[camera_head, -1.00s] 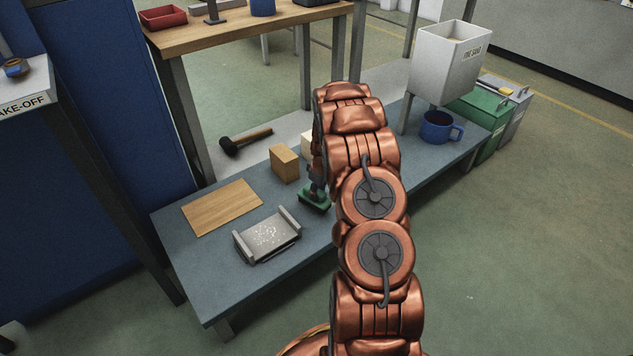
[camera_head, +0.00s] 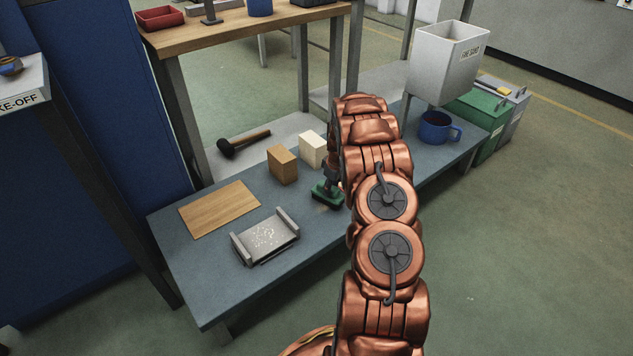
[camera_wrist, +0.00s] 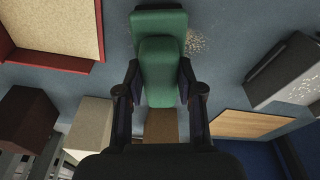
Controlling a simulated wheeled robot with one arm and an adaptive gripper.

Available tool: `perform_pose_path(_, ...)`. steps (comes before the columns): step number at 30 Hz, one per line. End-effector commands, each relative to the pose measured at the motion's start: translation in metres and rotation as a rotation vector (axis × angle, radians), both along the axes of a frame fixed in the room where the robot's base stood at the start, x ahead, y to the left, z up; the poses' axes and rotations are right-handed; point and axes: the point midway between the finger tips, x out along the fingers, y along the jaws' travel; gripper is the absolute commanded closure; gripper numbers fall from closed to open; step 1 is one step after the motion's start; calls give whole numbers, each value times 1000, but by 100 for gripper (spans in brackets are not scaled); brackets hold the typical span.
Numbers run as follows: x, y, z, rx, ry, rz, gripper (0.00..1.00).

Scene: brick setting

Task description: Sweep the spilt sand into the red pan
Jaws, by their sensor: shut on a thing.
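My gripper (camera_wrist: 158,80) is shut on a green brush (camera_wrist: 160,48), one finger on each side of it. In the head view the brush (camera_head: 327,196) is low over the grey-blue bench; I cannot tell whether it touches. A thin scatter of pale sand (camera_wrist: 195,43) lies beside the brush head, on its right in the wrist view. A red-rimmed pan (camera_wrist: 62,60) is on the brush's left there, with a tan, speckled inside. My arm hides this pan in the head view.
A grey pan (camera_head: 248,251) with white grains stands near a flat wooden board (camera_head: 220,208). A brown block (camera_head: 283,165) and a cream block (camera_head: 312,149) stand behind the brush. A mallet (camera_head: 243,144) lies farther back. A blue mug (camera_head: 437,128) stands at the right.

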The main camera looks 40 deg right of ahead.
Motion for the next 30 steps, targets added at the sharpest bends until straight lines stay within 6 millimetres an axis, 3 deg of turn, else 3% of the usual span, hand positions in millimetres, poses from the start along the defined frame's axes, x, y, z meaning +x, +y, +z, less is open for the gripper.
perform_pose_path(18, 2, -43, 4, 0, -1, 6, 100)
perform_pose_path(22, 0, -46, 4, 0, -1, 1, 100)
perform_pose_path(30, 0, -27, 1, 0, -1, 1, 100)
